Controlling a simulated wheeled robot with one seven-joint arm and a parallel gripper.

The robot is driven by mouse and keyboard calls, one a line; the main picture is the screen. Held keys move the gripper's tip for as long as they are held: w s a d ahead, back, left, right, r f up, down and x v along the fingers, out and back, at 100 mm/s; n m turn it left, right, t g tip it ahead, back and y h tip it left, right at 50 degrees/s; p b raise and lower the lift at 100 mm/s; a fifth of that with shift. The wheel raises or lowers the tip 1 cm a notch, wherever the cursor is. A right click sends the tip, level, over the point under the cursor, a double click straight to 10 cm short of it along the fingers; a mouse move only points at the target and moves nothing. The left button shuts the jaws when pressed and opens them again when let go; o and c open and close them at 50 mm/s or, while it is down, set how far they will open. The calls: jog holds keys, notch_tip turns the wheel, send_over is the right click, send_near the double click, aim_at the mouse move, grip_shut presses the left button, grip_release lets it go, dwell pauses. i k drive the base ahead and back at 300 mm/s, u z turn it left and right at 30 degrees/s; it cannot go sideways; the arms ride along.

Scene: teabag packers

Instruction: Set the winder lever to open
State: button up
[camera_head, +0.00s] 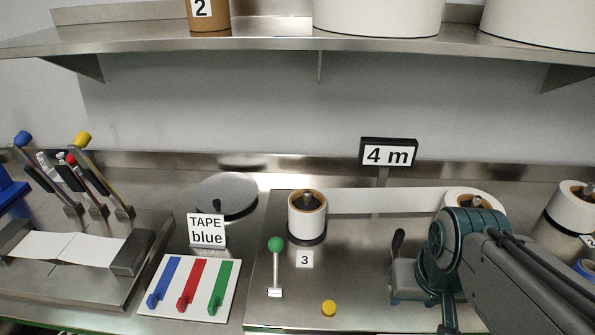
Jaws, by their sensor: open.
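A lever with a green ball knob (275,244) stands upright on the steel winder plate (345,290), left of the label 3. A black-handled lever (397,244) rises from a grey block farther right on the plate; I cannot tell for certain which of the two is the winder lever. My gripper (447,314) is at the lower right, beside the black-handled lever and well to the right of the green knob. It points down, open, with its tips partly cut off by the lower edge and nothing seen in it.
A white tape strip (385,200) runs between a left spool (307,212) and a right spool partly hidden by my arm. A yellow button (329,307) is at the plate's front. A 4 m sign (388,154) stands behind. A panel with coloured bars (215,263) is to the left.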

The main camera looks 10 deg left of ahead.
aim_at(275, 244)
jog(key=u, duration=0.05)
jog(key=k, duration=0.5)
jog(key=z, duration=2.05)
jog(key=k, duration=1.1)
jog(key=u, duration=1.6)
jog(key=i, duration=1)
